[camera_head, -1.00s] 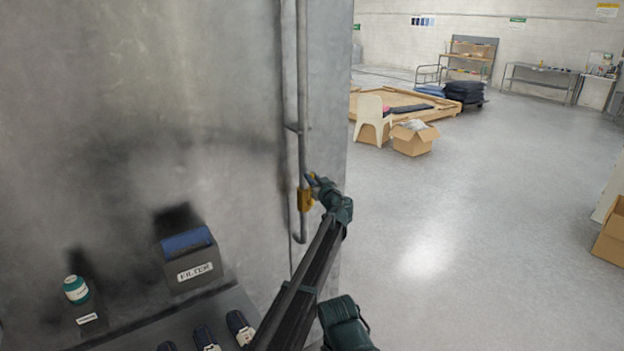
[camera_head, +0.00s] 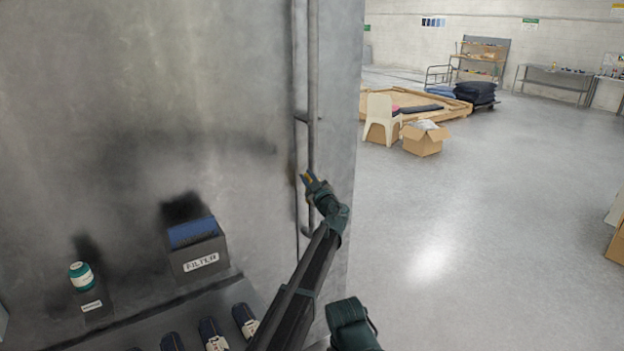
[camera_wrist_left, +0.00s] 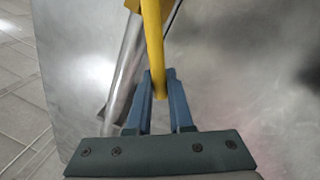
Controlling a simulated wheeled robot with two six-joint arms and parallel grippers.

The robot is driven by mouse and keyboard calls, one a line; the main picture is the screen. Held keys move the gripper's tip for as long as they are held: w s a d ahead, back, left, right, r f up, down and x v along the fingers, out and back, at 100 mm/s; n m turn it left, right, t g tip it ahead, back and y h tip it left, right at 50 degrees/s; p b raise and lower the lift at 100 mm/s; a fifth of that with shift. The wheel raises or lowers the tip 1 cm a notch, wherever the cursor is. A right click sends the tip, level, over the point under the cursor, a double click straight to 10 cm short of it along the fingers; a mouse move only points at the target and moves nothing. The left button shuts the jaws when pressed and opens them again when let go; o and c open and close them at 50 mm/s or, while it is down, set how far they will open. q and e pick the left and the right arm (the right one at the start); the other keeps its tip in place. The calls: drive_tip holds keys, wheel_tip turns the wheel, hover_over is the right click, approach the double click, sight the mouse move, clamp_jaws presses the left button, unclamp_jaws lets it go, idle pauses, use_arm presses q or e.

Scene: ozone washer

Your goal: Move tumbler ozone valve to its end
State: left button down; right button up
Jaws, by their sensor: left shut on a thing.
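The tumbler ozone valve shows as a yellow lever (camera_wrist_left: 153,45) in the left wrist view, with a wider yellow part at the top beside a grey pipe (camera_wrist_left: 127,62). My left gripper (camera_wrist_left: 158,98) has its two blue fingers on either side of the lever's rounded end and is shut on it. In the head view my left gripper (camera_head: 308,179) is at the vertical pipe (camera_head: 313,80) on the grey metal wall. There the gripper mostly hides the valve. My right gripper is not in view.
Open floor (camera_head: 450,220) lies to the right. A white chair (camera_head: 381,117) and a cardboard box (camera_head: 424,139) stand further back.

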use_arm(q)
drive_tip(key=shift+s+a+f+n+b, duration=0.25)
drive_tip(key=shift+a+f+n+b, duration=0.05)
drive_tip(key=shift+n, duration=0.3)
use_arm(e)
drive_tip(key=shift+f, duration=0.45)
use_arm(q)
drive_tip(key=c, duration=0.8)
unclamp_jaws()
drive_tip(key=shift+s, duration=0.15)
